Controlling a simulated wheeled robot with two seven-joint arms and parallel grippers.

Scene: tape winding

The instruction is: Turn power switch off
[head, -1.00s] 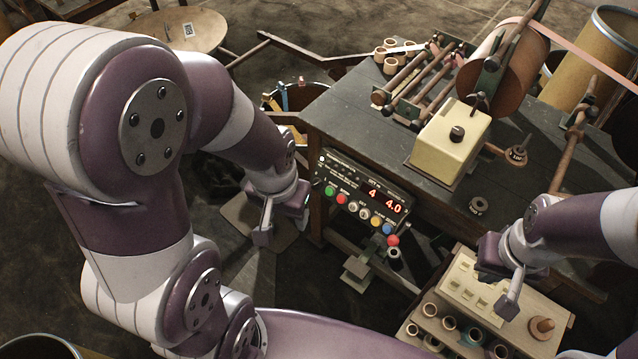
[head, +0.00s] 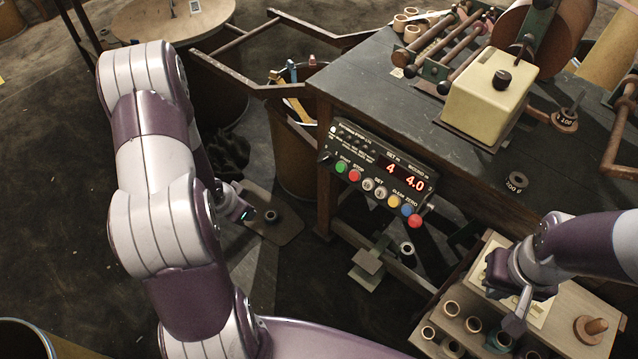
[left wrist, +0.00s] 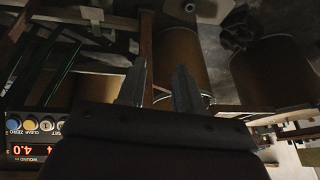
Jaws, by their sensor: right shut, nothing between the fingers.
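I cannot tell which part is the power switch. The panel also shows upside down at the lower left of the left wrist view (left wrist: 30,137). My left gripper (head: 243,213) is left of the panel and apart from it. Its two fingers stand apart with nothing between them in the left wrist view (left wrist: 160,90). My right gripper (head: 515,325) is shut and empty, over the tube rack.
A cream box (head: 490,95) and rollers stand on the workbench (head: 365,85). A bin with tools (head: 295,150) stands left of the bench. The tube rack (head: 570,318) is at lower right.

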